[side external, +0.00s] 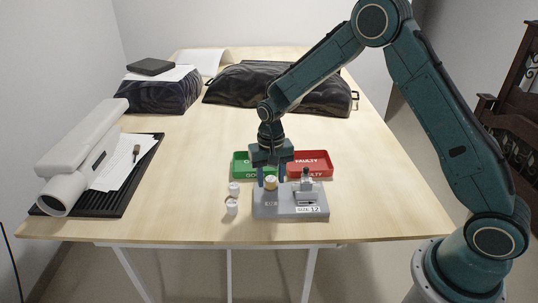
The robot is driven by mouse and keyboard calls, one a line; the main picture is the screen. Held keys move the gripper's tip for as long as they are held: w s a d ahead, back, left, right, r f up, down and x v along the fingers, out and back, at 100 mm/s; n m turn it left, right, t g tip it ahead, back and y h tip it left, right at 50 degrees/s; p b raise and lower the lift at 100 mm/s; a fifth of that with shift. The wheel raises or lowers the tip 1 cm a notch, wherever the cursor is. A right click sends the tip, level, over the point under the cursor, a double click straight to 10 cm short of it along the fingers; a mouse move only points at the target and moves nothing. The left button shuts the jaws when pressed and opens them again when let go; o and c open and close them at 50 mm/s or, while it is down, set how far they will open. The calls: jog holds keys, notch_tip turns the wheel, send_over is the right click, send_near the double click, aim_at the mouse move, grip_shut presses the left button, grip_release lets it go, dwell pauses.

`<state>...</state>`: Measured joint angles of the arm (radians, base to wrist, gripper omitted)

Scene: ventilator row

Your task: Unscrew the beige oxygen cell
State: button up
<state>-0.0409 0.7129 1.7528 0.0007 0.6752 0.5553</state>
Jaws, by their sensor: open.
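The beige oxygen cell (271,182) stands upright at the left end of a grey block (262,211). My gripper (271,179) points down over the cell, with one finger on each side of it. The fingers are open, and I cannot tell whether either one touches the cell. How the cell is seated in the block is too small to make out.
Two small white pieces (232,207) stand left of the block. A green tray (239,166) and a red "FAULTY" tray (322,163) lie behind.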

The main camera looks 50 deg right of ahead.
jog(key=shift+m, duration=0.4)
jog(key=m, duration=0.8)
jog(key=shift+m, duration=0.3)
dwell(0.3)
jog(key=m, duration=0.4)
jog(key=shift+m, duration=2.4)
jog(key=shift+c, duration=0.2)
jog(key=c, duration=0.8)
jog(key=shift+o, duration=0.2)
